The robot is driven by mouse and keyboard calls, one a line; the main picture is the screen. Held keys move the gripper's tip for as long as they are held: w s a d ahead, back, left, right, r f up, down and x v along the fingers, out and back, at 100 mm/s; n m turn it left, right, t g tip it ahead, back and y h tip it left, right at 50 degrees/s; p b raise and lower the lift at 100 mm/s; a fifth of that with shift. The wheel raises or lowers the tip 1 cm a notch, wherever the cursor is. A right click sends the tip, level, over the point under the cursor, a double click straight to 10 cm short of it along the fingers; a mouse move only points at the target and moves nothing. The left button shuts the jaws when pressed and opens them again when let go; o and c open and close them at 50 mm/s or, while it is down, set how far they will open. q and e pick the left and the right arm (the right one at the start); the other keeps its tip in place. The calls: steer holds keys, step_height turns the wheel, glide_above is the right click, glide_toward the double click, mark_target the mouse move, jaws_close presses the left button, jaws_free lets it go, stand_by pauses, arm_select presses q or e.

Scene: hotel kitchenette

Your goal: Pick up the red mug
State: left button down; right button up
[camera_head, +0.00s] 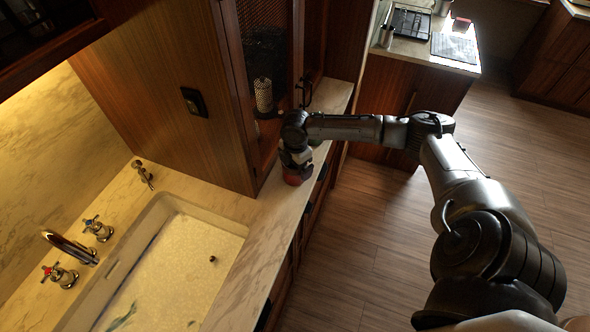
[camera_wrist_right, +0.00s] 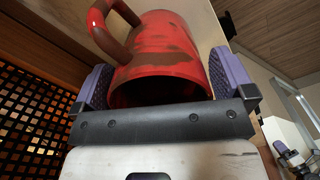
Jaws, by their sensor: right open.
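In the right wrist view the mug (camera_wrist_right: 165,45) is red with dark worn patches. Its open mouth faces the palm and its handle points to the upper left. The two purple pads of my right gripper (camera_wrist_right: 160,88) are apart, one on each side of the mug. I cannot tell whether either pad touches it.
The sink (camera_head: 185,265) lies to the left, with a tap (camera_head: 70,247) behind it. A tall wooden cabinet (camera_head: 165,90) with a mesh front stands close behind the mug. Another counter (camera_head: 425,48) holds several items farther back. The floor at right is clear.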

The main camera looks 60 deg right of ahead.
steer(key=shift+c, duration=0.2)
steer(key=c, duration=0.9)
steer(key=shift+r, duration=0.2)
